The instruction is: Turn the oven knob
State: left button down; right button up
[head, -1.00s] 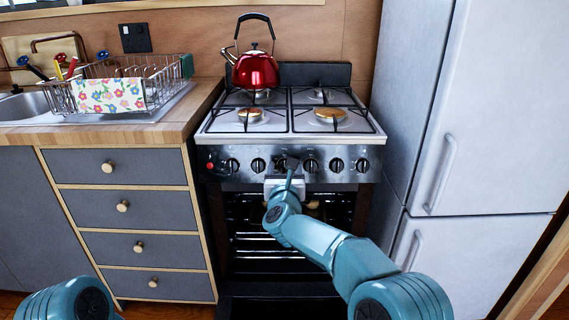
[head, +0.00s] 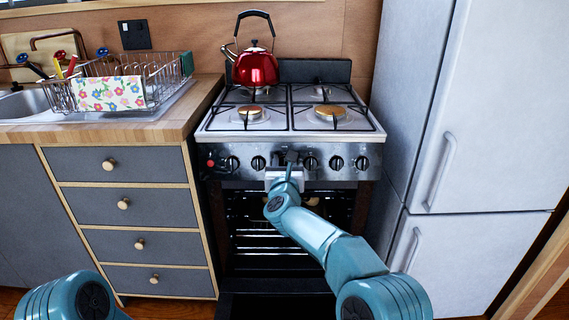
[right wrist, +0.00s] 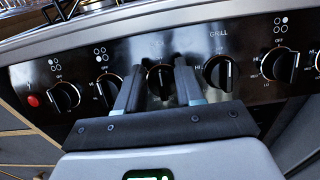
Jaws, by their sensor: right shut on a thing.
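The oven knob (right wrist: 160,83) is a round black knob on the dark control panel, third from the left in the right wrist view. My right gripper (right wrist: 156,75) is shut on it, one dark finger on each side. In the head view my right gripper (head: 286,168) is at the front of the panel, below the burners, and largely hides this knob. The label above the knob is too faint to read; the knob to its right is marked GRILL (right wrist: 217,72). My left gripper is out of the picture; only part of that arm shows.
Other knobs (head: 336,162) sit close on both sides. A red kettle (head: 256,69) stands on the back left of the stove (head: 207,126). The oven cavity (head: 262,225) below is open to view. Drawers (head: 125,204) are on the left, a fridge (head: 477,160) on the right.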

jog(key=shift+n, duration=0.3)
jog(key=shift+f+n+y+b, duration=0.1)
jog(key=shift+n+y+b, duration=0.6)
jog(key=shift+n, duration=0.5)
jog(key=shift+a+n+b, duration=0.15)
jog(key=shift+n+b, duration=0.2)
jog(key=shift+n, duration=0.75)
jog(key=shift+a+n+g+y, duration=0.1)
jog(key=shift+n+g+y, duration=0.2)
jog(key=shift+n+y, duration=0.6)
jog(key=n, duration=0.3)
jog(key=shift+n+g+y+p, duration=0.3)
jog(key=shift+n+g+p, duration=0.1)
jog(key=shift+a+n+g+p, duration=0.15)
jog(key=shift+n+g+p, duration=0.15)
jog(key=shift+n+p, duration=0.5)
jog(key=n+g+y+p, duration=0.1)
jog(key=n+p, duration=0.2)
jog(key=n, duration=0.1)
jog(key=shift+s+a+n+p, duration=0.1)
jog(key=shift+n+p, duration=0.3)
jog(key=shift+f+n+g+p, duration=0.3)
jog(key=shift+n+g+p, duration=0.2)
jog(key=shift+n+p, duration=0.8)
